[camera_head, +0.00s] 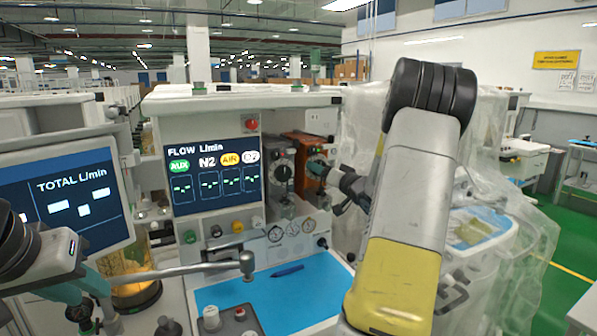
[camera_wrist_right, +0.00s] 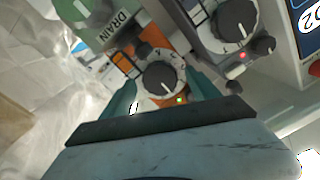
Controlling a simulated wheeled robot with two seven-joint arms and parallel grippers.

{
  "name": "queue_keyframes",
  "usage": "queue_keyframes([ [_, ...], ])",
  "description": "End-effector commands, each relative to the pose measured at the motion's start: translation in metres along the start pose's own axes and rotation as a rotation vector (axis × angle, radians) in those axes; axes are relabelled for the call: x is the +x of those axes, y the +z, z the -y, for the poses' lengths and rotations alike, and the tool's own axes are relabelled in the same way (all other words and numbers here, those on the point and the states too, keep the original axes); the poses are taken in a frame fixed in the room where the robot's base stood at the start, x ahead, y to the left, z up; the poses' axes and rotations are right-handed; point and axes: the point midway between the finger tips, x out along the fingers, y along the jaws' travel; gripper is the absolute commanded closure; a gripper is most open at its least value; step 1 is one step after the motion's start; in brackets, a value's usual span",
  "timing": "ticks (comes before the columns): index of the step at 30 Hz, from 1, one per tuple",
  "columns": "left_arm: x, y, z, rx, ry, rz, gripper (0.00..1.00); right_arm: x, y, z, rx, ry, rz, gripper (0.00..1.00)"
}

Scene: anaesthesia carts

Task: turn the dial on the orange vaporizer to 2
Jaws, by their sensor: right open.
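The orange vaporizer (camera_head: 300,143) stands on the anaesthesia machine, right of a grey vaporizer. In the right wrist view its dial (camera_wrist_right: 162,82) is a dark knob with a pale pointer line and a light marked ring; a small green light glows beside it. The dial's numbers are too small to read. My right gripper (camera_wrist_right: 162,95) is open, its teal fingers on either side of the dial; contact cannot be told. In the head view my right gripper (camera_head: 330,172) reaches the vaporizer's front and partly hides it. My left gripper (camera_head: 95,318) is low at the left, its fingertips unclear.
The grey vaporizer (camera_head: 282,172) with its own dial is close beside the orange one. A flow screen (camera_head: 212,172) and a tilted total-flow screen (camera_head: 70,203) stand left. A blue work surface (camera_head: 290,300) holds a pen. Clear plastic sheeting (camera_head: 530,235) hangs at the right.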

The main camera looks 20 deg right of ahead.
Motion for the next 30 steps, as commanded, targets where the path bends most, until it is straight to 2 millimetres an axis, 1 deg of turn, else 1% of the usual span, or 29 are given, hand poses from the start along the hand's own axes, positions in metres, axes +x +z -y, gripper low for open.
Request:
queue_keyframes([
  [3, 0.0, 0.0, 0.0, 0.0, 0.0, 0.0, 0.71, 0.0052, 0.0001, 0.0001, -0.001, 0.001, 0.001, 0.3],
  [10, 0.0, 0.0, 0.0, 0.0, 0.0, 0.0, 0.71, 0.0057, 0.0, 0.0002, -0.001, 0.001, 0.001, 0.3],
  [12, 0.0, 0.0, 0.0, 0.0, 0.0, 0.0, 0.71, 0.0056, 0.0, 0.0002, -0.001, 0.001, 0.001, 0.43],
  [14, 0.0, 0.0, 0.0, 0.0, 0.0, 0.0, 0.71, 0.0055, 0.0, 0.0002, -0.001, 0.001, 0.001, 0.55],
  [15, 0.0, 0.0, 0.0, 0.0, 0.0, 0.0, 0.71, 0.0055, 0.0, 0.0002, -0.001, 0.001, 0.0, 0.63],
  [17, 0.0, 0.0, 0.0, 0.0, 0.0, 0.0, 0.71, 0.0055, 0.0, 0.0002, -0.001, 0.001, 0.0, 0.75],
  [18, 0.0, 0.0, 0.0, 0.0, 0.0, 0.0, 0.71, 0.0054, 0.0, 0.0001, -0.001, 0.001, 0.0, 0.83],
  [19, 0.0, 0.0, 0.0, 0.0, 0.0, 0.0, 0.71, 0.0054, 0.0, 0.0001, -0.001, 0.001, 0.001, 0.89],
  [20, 0.0, 0.0, 0.0, 0.0, 0.0, 0.0, 0.71, 0.0054, 0.0, 0.0001, -0.001, 0.001, 0.0, 0.92],
  [26, 0.0, 0.0, 0.0, 0.0, 0.0, 0.0, 0.71, 0.0054, 0.0, 0.0002, -0.015, 0.001, 0.001, 0.92],
  [30, 0.0, 0.0, 0.0, 0.0, 0.0, 0.0, 0.71, 0.0055, 0.0002, 0.0006, -0.059, 0.003, 0.001, 0.92],
])
